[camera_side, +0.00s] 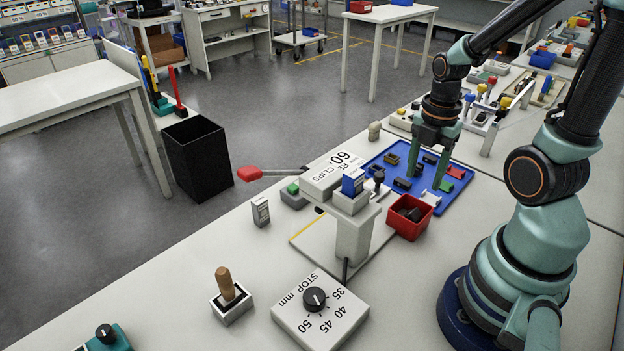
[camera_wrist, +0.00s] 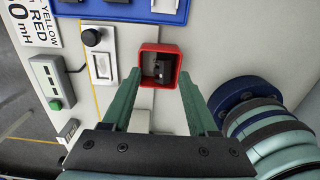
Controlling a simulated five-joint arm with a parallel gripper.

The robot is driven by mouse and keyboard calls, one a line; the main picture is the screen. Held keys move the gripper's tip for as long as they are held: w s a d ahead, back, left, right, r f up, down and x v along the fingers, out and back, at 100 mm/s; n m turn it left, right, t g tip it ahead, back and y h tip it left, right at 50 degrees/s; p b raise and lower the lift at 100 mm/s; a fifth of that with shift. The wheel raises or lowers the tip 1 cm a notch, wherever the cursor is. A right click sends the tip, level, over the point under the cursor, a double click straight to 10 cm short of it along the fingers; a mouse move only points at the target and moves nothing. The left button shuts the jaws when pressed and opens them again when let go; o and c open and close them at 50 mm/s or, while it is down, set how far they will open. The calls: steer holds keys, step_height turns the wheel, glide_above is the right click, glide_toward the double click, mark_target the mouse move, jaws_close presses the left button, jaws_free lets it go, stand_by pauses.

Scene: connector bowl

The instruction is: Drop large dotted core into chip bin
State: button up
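My gripper (camera_side: 426,182) hangs over the blue tray (camera_side: 460,197) in the side view, its two green fingers apart with nothing between them. Several small dark blocks and a red one lie in the tray. A red square bin (camera_side: 403,229) stands just in front of the tray with a black block (camera_side: 411,214) inside. In the wrist view, my gripper (camera_wrist: 159,76) is open, and the red bin (camera_wrist: 147,87) with the black block (camera_wrist: 161,70) appears beyond the fingertips. I cannot make out dots on any block, nor a label marking a chip bin.
Left of the bin stands a white fixture (camera_side: 353,235) with a red-handled lever (camera_side: 250,174). A stop dial box (camera_side: 318,310) and a wooden-handled block (camera_side: 229,297) sit nearer. A black waste bin (camera_side: 197,160) stands on the floor. Bench between is mostly clear.

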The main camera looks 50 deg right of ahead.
steer(key=shift+r, duration=0.15)
step_height(320, 180, up, 12)
stand_by(0.6)
steer(key=shift+a, duration=0.1)
steer(key=w+a+r+m+t, duration=0.1)
steer(key=w+a+m+t, duration=0.1)
steer(key=a+m, duration=0.4)
steer(key=w+a+m+t, duration=0.3)
steer(key=a+m, duration=0.3)
steer(key=m, duration=0.6)
steer(key=shift+w+r+t, duration=0.3)
steer(key=shift+w+r, duration=0.1)
steer(key=shift+w, duration=0.1)
